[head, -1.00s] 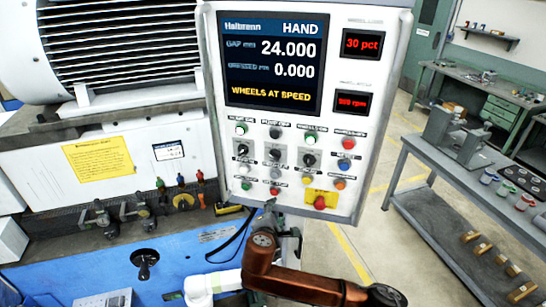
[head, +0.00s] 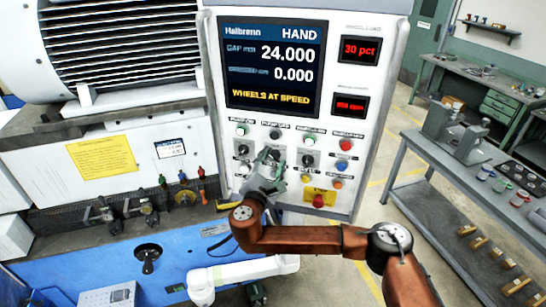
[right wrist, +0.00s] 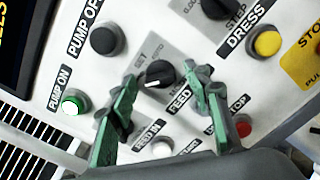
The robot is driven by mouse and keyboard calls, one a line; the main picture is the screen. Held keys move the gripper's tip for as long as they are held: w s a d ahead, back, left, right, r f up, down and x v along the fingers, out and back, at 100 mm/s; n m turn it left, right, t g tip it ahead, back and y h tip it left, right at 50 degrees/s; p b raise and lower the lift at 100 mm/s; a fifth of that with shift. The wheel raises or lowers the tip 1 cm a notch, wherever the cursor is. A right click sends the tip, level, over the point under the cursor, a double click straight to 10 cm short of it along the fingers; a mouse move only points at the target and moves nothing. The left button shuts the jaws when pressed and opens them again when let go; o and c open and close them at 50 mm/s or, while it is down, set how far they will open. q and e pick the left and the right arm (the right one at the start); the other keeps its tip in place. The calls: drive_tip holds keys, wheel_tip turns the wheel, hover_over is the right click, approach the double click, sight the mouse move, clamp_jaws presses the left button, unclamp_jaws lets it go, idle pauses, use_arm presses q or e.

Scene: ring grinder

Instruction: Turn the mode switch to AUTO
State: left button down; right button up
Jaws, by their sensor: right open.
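The control panel (head: 360,195) faces me, and its screen (head: 272,65) reads HAND. My right gripper (head: 268,160) is at the middle of the button field and covers part of the middle column. In the right wrist view, my right gripper (right wrist: 163,82) is open, with one green finger on each side of a black rotary knob (right wrist: 160,73). The knob's white pointer mark points to the lower left of that picture. I cannot tell whether the fingers touch the knob. My left gripper is not in view.
Close around the knob are a black PUMP OFF button (right wrist: 105,39), a green PUMP ON button (right wrist: 74,102), a white button (right wrist: 163,148) and a yellow DRESS button (right wrist: 267,43). Another black knob (right wrist: 215,7) is nearby. A grey bench (head: 400,200) stands at right.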

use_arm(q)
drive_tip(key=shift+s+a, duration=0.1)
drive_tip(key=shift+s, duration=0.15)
use_arm(e)
drive_tip(key=shift+w+d, duration=0.1)
drive_tip(key=shift+w, duration=0.2)
drive_tip(key=shift+c, duration=0.5)
drive_tip(key=c, duration=1.1)
drive_tip(key=shift+o, duration=0.2)
drive_tip(key=shift+f, duration=0.1)
